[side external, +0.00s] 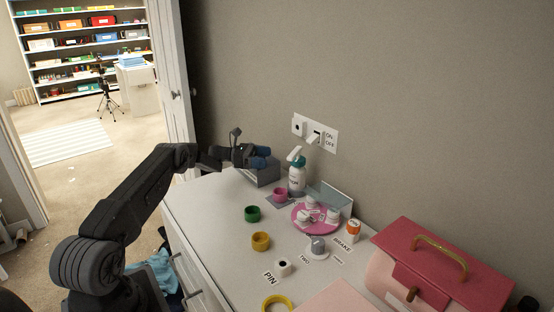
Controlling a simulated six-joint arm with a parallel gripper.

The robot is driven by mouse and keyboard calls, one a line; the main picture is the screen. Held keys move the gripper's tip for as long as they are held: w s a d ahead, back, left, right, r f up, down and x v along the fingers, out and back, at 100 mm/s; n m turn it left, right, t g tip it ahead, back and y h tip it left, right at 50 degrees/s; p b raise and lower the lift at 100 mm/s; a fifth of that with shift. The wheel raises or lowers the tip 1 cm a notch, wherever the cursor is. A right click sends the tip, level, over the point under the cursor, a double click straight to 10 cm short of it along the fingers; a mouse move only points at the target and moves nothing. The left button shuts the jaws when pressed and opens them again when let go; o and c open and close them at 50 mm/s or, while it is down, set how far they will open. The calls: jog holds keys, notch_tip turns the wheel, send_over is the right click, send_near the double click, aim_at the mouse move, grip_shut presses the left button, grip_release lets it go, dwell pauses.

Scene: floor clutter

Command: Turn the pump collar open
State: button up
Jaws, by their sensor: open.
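A white pump bottle (296,181) stands upright at the back of the white counter, near the wall. Its teal pump collar (297,161) sits at the top under a white spout that points left. My gripper (266,157) is open, to the left of the collar and at about its height. A gap of wall shows between them. I cannot tell how far apart they are in depth. The gripper partly covers a grey box below it.
The grey box (262,178) is left of the bottle. A pink cup (280,195), a pink tray (302,226) with small white items, and a clear panel (334,198) are close by. Green and yellow rings lie in front. A wall switch plate (324,144) is behind; a pink case (440,270) stands right.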

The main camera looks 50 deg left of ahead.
jog(key=shift+s+a, duration=0.5)
